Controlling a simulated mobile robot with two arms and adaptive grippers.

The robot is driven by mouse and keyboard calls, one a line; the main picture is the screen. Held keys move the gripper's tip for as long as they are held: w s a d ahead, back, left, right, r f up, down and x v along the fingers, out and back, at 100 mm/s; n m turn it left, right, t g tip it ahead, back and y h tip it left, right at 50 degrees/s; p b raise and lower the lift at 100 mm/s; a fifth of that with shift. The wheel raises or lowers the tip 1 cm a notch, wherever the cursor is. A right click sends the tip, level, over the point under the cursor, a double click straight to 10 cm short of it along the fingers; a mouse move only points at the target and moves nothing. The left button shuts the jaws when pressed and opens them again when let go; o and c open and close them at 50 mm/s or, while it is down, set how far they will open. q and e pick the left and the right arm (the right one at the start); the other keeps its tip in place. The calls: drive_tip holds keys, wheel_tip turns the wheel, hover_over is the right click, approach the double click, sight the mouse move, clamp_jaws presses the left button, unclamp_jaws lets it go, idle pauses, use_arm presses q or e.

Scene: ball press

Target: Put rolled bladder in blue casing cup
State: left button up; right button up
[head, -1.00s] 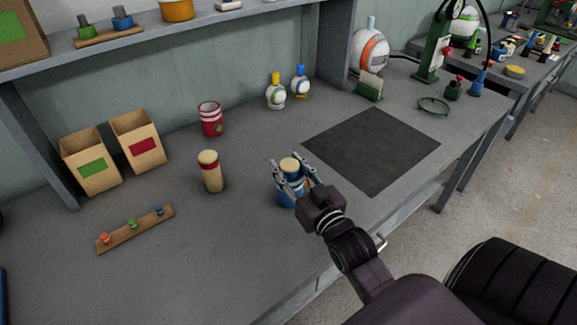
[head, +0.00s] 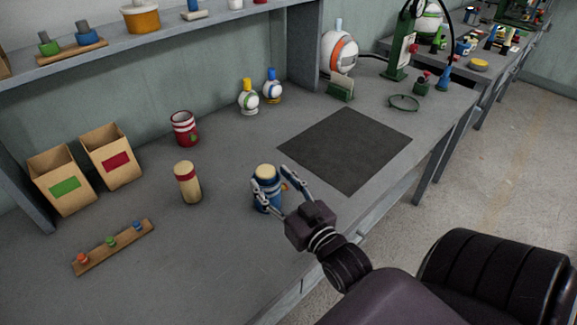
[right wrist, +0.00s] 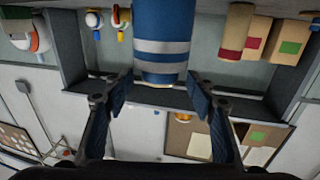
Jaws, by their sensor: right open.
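The blue casing cup (head: 269,193) with pale bands stands upright on the grey workbench. A cream rolled bladder (head: 265,171) sits in it, with its top end showing above the rim. In the right wrist view, which is upside down, the blue cup (right wrist: 163,35) fills the top centre and the bladder's end (right wrist: 160,78) shows just past its rim. My right gripper (head: 269,179) is open, its fingers apart beside the cup. In the right wrist view the open fingers (right wrist: 158,95) show a gap on both sides. My left gripper is not in view.
Another cream roll with a red band (head: 188,183) and a red cup (head: 184,129) stand to the left. Two cardboard boxes (head: 61,187) and a peg strip (head: 113,248) are further left. A dark mat (head: 345,150) lies clear to the right.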

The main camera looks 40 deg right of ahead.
drive_tip(key=s+p, duration=0.1)
drive_tip(key=s, duration=0.6)
drive_tip(key=shift+s+a, duration=0.4)
